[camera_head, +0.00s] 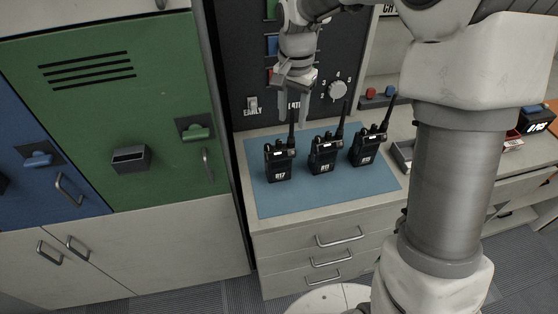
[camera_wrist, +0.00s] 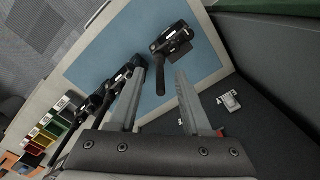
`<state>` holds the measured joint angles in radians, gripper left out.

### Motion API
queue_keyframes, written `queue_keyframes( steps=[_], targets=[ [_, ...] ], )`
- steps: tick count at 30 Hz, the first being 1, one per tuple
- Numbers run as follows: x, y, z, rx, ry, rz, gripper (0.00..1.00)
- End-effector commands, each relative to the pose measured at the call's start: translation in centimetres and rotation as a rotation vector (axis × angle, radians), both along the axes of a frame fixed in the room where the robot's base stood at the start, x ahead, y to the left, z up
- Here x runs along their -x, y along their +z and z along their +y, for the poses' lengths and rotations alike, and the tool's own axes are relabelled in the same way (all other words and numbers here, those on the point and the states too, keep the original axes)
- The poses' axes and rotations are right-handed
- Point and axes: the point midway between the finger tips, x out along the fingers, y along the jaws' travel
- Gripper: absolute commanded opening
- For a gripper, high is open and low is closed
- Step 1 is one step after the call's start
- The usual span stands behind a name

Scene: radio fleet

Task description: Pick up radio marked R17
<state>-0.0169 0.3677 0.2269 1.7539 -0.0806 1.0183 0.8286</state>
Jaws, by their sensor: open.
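Radio R17 (camera_head: 278,166) is black with a white label and stands upright at the left of a row of three on the blue mat (camera_head: 284,200). My gripper (camera_head: 294,120) is open and empty, pointing down behind and above R17, close to its antenna. In the wrist view R17 (camera_wrist: 176,40) lies just beyond my open fingertips (camera_wrist: 161,74), and its antenna runs between the fingers. Two similar radios stand to its right, the middle one (camera_head: 324,157) and the right one (camera_head: 367,150); their labels are too small to read surely.
A dark panel (camera_head: 240,60) with a knob (camera_head: 338,90) and a switch (camera_head: 252,104) rises behind the mat. A grey tray (camera_head: 402,157) stands right of the mat. A green locker (camera_head: 110,100) is at the left. The mat's front part is clear.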

Motion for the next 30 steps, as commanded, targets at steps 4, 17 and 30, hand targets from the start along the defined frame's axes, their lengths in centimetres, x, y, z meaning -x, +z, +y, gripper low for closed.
queue_keyframes(
  steps=[4, 17, 30],
  targets=[
    [-0.01, 0.03, 0.00, 0.000, 0.000, 0.000, 0.25],
    [-0.02, 0.07, 0.01, 0.000, 0.000, -0.001, 0.00],
    [-0.05, 0.10, 0.05, -0.001, 0.000, -0.002, 0.00]
  ],
)
